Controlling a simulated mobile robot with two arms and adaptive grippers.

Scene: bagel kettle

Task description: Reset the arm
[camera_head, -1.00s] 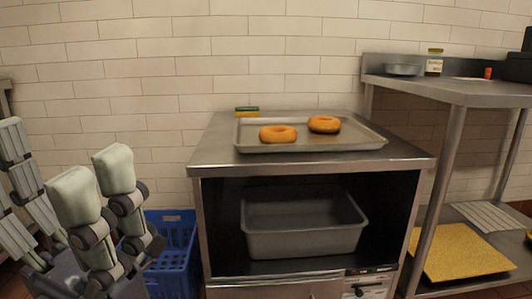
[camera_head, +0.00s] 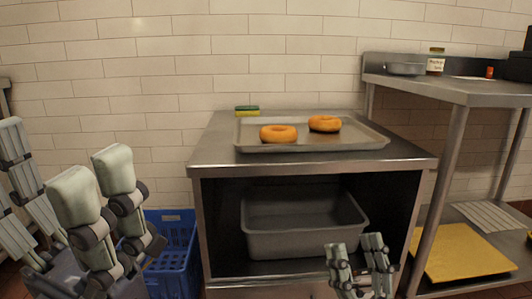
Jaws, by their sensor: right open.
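My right gripper (camera_head: 358,250) has its grey fingers pointing up at the bottom edge, right of centre. It is open, with nothing between its fingers. It overlaps the lower front of the metal cabinet in the picture. My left gripper (camera_head: 54,165) is large and close at the left edge. Its pale finger pads stand apart with nothing between them. Its lower part is cut off by the picture edge.
A metal tray (camera_head: 350,143) with two bagels (camera_head: 278,134) (camera_head: 324,124) lies on the cabinet top (camera_head: 215,150). A sponge (camera_head: 247,111) is behind it. A grey bin (camera_head: 300,240) sits inside. A blue crate (camera_head: 172,255) stands left; a steel table (camera_head: 455,90) stands right.

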